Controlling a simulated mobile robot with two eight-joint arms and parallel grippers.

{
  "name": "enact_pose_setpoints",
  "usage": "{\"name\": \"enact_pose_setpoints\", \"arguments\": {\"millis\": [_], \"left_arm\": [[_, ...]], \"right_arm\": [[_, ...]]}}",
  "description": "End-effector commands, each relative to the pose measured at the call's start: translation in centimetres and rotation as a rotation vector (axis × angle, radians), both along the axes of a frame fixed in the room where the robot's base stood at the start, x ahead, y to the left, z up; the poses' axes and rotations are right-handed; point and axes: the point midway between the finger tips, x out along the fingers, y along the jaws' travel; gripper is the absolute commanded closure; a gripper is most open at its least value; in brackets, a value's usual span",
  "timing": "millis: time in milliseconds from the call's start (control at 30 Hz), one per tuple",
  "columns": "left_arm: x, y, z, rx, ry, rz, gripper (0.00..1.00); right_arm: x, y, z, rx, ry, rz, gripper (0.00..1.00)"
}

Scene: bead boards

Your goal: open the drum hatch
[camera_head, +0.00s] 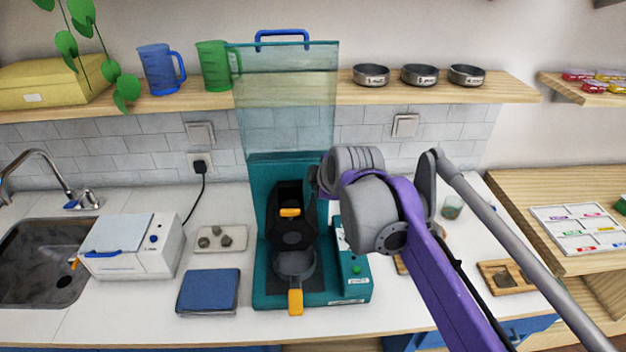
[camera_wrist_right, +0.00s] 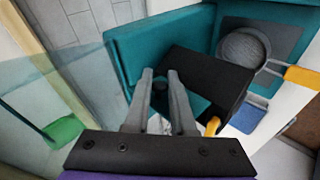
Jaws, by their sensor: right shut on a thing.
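The black faceted drum (camera_head: 291,238) sits in a teal machine (camera_head: 262,290); it also shows in the right wrist view (camera_wrist_right: 205,75). An orange handle (camera_head: 290,212) marks what looks like its hatch, which appears closed. In the right wrist view an orange part (camera_wrist_right: 212,126) shows at the drum's lower edge. My right gripper (camera_wrist_right: 161,75) is beside the drum, its fingers close together on a small dark knob (camera_wrist_right: 160,86) by the teal panel. In the head view my arm hides the fingertips. My left gripper is not in view.
A clear hood (camera_head: 285,100) with a blue handle stands raised above the machine. A grey pan (camera_head: 294,263) with an orange handle is in front of the drum.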

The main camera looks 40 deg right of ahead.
Motion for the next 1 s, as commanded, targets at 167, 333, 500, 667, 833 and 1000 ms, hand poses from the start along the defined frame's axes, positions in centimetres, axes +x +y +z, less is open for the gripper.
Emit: {"name": "enact_pose_setpoints", "arguments": {"millis": [167, 333, 500, 667, 833, 1000], "left_arm": [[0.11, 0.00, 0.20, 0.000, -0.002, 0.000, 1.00], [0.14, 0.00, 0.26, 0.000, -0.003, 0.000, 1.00], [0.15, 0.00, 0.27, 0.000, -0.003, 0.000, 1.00], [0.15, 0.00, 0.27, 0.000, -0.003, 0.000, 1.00], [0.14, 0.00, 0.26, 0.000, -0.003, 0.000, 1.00], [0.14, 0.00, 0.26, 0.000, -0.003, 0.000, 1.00]], "right_arm": [[-0.16, -0.38, -0.17, 0.064, -0.041, -0.003, 1.00], [-0.20, -0.46, -0.33, 0.098, -0.062, -0.002, 1.00], [-0.21, -0.44, -0.39, 0.110, -0.068, -0.001, 1.00], [-0.21, -0.43, -0.41, 0.111, -0.068, 0.000, 1.00], [-0.22, -0.41, -0.42, 0.111, -0.068, 0.000, 1.00], [-0.22, -0.39, -0.43, 0.111, -0.067, 0.001, 0.67]]}}
